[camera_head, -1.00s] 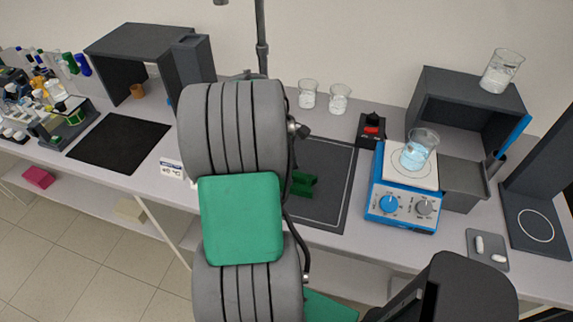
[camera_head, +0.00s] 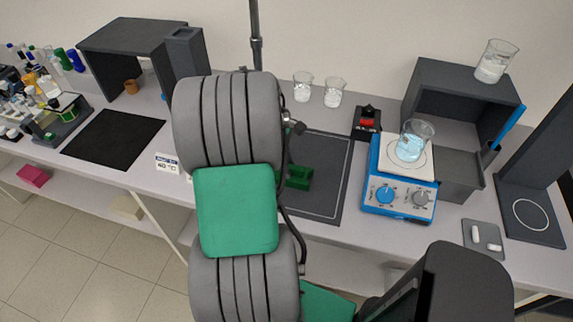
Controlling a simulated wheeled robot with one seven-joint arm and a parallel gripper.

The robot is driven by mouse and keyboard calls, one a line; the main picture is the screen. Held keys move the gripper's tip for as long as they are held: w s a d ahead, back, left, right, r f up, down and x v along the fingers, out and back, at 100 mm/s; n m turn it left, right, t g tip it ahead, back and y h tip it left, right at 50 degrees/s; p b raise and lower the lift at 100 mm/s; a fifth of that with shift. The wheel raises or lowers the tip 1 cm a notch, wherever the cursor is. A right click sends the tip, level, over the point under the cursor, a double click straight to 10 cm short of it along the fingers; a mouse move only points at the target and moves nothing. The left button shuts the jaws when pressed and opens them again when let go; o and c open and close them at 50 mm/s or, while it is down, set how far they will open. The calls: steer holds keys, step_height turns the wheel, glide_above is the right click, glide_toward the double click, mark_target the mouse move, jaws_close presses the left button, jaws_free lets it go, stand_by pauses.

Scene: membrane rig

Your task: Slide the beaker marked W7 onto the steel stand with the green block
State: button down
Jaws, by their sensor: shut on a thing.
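A beaker with pale blue liquid (camera_head: 411,143) stands upright on the white plate of the blue hotplate (camera_head: 399,190). Its marking is too small to read, so I cannot tell if it is W7. Beside the hotplate on the right is a grey metal stand (camera_head: 456,168) with a flat top, nothing on it. A dark green block (camera_head: 299,177) shows at the dark mat, right of my arm, partly hidden by the arm. My gripper is not visible; my arm covers the middle of the view. I cannot tell whether the gripper touches the block.
Two beakers (camera_head: 303,88) (camera_head: 334,93) stand at the back near a black box with a red switch (camera_head: 367,121). Another beaker (camera_head: 494,62) stands on a dark shelf box (camera_head: 460,78). A grey tray with white pieces (camera_head: 481,239) lies at right. The dark mat (camera_head: 325,160) looks mostly clear.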

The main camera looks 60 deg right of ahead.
steer(key=shift+f, duration=0.2)
steer(key=shift+d+r+p, duration=0.15)
steer(key=shift+r+p, duration=0.3)
steer(key=shift+p, duration=0.1)
step_height(320, 180, up, 4)
steer(key=p, duration=0.4)
steer(key=shift+r, duration=0.25)
steer(key=shift+f, duration=0.1)
